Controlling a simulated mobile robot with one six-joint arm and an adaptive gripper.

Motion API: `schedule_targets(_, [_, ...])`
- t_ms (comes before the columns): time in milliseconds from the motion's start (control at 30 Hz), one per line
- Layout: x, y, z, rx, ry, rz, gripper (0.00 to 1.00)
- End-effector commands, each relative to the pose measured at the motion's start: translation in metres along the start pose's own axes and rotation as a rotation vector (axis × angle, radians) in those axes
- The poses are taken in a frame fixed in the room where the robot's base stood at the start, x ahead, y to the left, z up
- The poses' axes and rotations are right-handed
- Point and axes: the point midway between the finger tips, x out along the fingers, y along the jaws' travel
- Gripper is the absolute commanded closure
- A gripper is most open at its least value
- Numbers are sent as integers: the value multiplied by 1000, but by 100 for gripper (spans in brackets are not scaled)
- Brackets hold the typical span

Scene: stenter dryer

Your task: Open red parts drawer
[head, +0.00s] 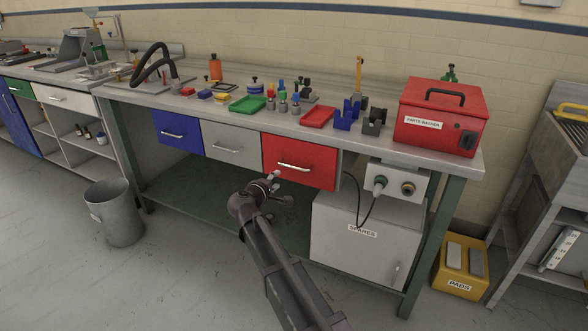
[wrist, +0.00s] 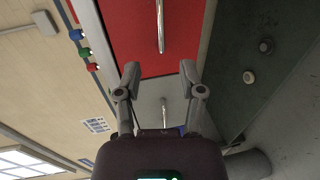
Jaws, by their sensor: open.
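The red drawer (head: 300,162) sits under the workbench top, to the right of the grey drawer, and looks closed. Its silver bar handle (head: 295,168) runs across its front. In the wrist view the red drawer front (wrist: 130,35) fills the upper middle, with its handle (wrist: 160,25) upright in the picture. My gripper (head: 268,180) is in front of the drawer's lower left part. In the wrist view my gripper (wrist: 160,80) is open and empty, its two fingers apart. The handle lies beyond the fingertips, not between them.
A grey drawer (head: 231,144) and a blue drawer (head: 177,133) are to the left. A SPARES cabinet (head: 365,240) stands below right, with a cable hanging in front. A bin (head: 116,215) stands left on the floor. The floor before the bench is clear.

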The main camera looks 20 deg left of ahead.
Motion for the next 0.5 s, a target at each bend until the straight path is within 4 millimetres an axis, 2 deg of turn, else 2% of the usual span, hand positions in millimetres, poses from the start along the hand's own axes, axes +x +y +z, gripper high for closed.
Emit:
schedule_targets(267, [14, -1, -1, 1, -1, -1, 49])
schedule_targets(500, [44, -1, -1, 1, -2, -1, 49])
